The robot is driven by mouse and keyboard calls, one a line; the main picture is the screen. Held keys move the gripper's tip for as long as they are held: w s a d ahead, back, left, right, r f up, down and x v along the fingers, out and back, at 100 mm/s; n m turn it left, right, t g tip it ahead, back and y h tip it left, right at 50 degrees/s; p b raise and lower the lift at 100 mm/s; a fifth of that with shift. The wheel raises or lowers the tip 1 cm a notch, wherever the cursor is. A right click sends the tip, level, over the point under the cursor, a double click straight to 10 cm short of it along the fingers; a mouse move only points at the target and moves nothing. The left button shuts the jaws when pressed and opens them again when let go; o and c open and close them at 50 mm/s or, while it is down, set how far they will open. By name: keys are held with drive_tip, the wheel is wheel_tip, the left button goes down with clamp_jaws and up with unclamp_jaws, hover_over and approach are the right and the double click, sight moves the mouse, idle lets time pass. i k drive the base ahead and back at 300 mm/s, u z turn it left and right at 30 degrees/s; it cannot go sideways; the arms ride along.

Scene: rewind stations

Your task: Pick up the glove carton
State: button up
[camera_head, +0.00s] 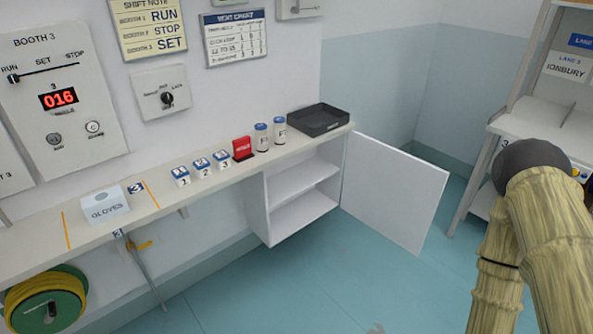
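The glove carton (105,205) is a small pale box marked "GLOVES". It stands upright on the long counter (225,178) at the left, between two orange stripes. Nothing touches it. My arm shows at the right edge, far from the carton. My gripper is not in view.
Several small numbered blocks (201,166), a red block (242,148), two blue-capped jars (262,137) and a black tray (318,119) stand along the counter. A cabinet door (393,195) hangs open below. A green and yellow reel (45,302) sits under the carton's end. The floor in front is clear.

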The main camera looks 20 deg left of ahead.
sight(99, 206)
drive_tip(key=u, duration=0.55)
drive_tip(key=i, duration=0.5)
drive_tip(key=u, duration=0.9)
